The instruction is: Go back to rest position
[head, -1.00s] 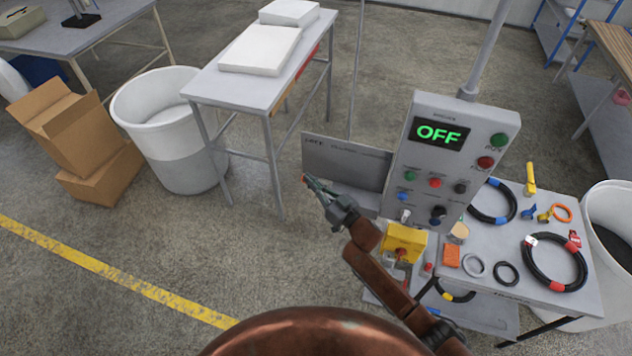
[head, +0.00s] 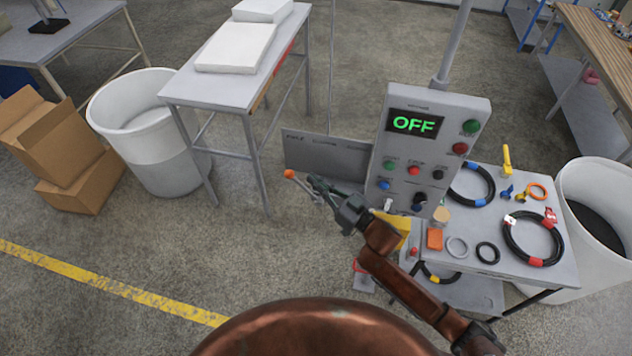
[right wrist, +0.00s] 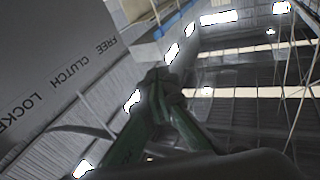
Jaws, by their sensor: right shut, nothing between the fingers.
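My right gripper (head: 314,183) is shut and empty. It hangs in front of the grey lettered plate (head: 328,155) to the left of the control box. A small orange knob (head: 289,173) shows just left of its fingertips, and I cannot tell whether they touch. In the right wrist view the fingers (right wrist: 160,78) are together, pointing up toward the roof, beside the plate marked "FREE", "CLUTCH" and "LOCKE…" (right wrist: 60,60). My left gripper is out of view.
The control box (head: 435,150) reads OFF. Its bench (head: 485,267) holds black hoses (head: 533,238), rings and small fittings. A white bin (head: 597,225) stands at right. Another bin (head: 150,130), a table (head: 225,88) and cardboard boxes (head: 75,170) stand left. The front-left floor is clear.

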